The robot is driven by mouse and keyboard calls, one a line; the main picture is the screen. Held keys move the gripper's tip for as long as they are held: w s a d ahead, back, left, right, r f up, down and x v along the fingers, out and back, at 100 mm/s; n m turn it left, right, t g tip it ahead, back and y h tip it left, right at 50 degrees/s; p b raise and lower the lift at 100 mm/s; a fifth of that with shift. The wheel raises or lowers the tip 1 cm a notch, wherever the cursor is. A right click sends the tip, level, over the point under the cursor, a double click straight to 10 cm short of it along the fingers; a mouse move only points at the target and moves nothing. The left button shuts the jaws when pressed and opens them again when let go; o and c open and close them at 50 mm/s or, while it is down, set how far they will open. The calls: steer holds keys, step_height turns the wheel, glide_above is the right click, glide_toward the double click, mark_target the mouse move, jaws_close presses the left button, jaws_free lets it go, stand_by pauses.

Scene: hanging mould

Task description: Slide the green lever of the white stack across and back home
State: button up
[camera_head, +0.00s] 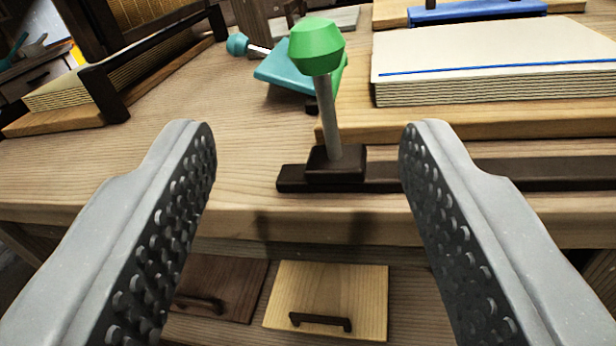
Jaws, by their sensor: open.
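The green lever (317,47) has a faceted green knob on a grey metal rod. The rod rises, tilted slightly, from a dark block that sits at the left end of a dark rail (480,174) along the table's front edge. The gripper holds nothing.
A teal knob (237,44) and a teal plate (285,70) lie behind the lever. A yellowish stack (65,90) in a dark frame stands at the left. A blue bar (475,12) is at the back. Drawers or doors with dark handles (320,321) are below the tabletop.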

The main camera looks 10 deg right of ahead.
steer(key=shift+s, duration=0.2)
steer(key=shift+c, duration=0.2)
steer(key=n+y+b, duration=0.4)
steer(key=y+b, duration=0.3)
steer(key=b, duration=0.2)
glide_toward(330, 55)
steer(key=shift+t, duration=0.3)
steer(key=w+b, duration=0.1)
steer(key=w, duration=0.2)
steer(key=w+a, duration=0.1)
steer(key=w, duration=0.3)
steer(key=w+b, duration=0.1)
steer(key=w, duration=0.3)
steer(key=shift+w+a+f+b, duration=0.15)
steer(key=shift+w+f+b, duration=0.05)
steer(key=shift+b, duration=0.1)
jaws_close()
